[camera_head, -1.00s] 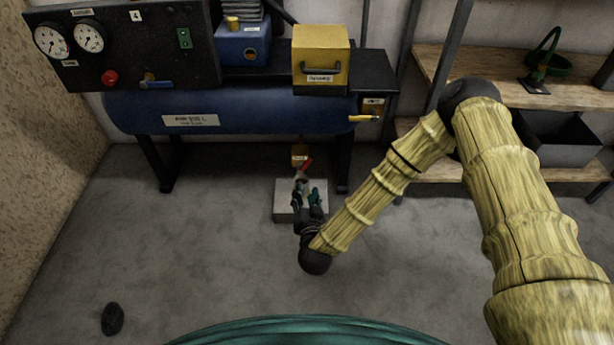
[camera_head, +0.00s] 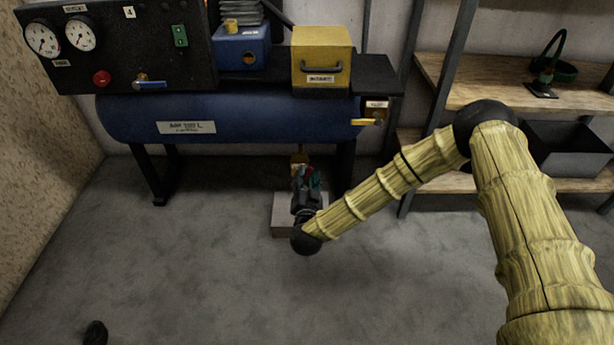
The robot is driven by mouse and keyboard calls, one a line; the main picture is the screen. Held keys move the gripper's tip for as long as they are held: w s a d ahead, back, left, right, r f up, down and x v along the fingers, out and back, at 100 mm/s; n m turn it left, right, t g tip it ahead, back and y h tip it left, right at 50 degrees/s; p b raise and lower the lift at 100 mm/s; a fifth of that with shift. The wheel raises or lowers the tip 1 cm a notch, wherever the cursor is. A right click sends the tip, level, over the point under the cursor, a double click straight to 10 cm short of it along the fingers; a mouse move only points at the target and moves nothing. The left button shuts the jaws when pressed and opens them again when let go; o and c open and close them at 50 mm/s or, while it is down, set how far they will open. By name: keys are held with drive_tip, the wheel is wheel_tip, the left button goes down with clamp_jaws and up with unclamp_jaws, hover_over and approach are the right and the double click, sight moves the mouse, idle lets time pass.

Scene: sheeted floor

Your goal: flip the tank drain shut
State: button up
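The blue air tank (camera_head: 260,112) stands on dark legs at the back wall. The tank drain (camera_head: 299,160) hangs under its belly, a small brass-coloured piece partly hidden by my gripper. A bit of its red lever (camera_head: 309,170) shows between the fingertips. My gripper (camera_head: 306,175), dark with teal fingertips, reaches up from below right, right at the lever. It is small and dark here, so I cannot tell whether the fingers touch or close on the lever.
A pale grey block (camera_head: 285,215) sits on the floor under the drain, close below my gripper. A yellow-handled valve (camera_head: 372,120) is at the tank's right end. A yellow box (camera_head: 321,58) stands on top. Shelves (camera_head: 500,180) are at right.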

sight(307, 173)
drive_tip(key=shift+w+b, duration=0.45)
drive_tip(key=shift+w, duration=1.05)
clamp_jaws()
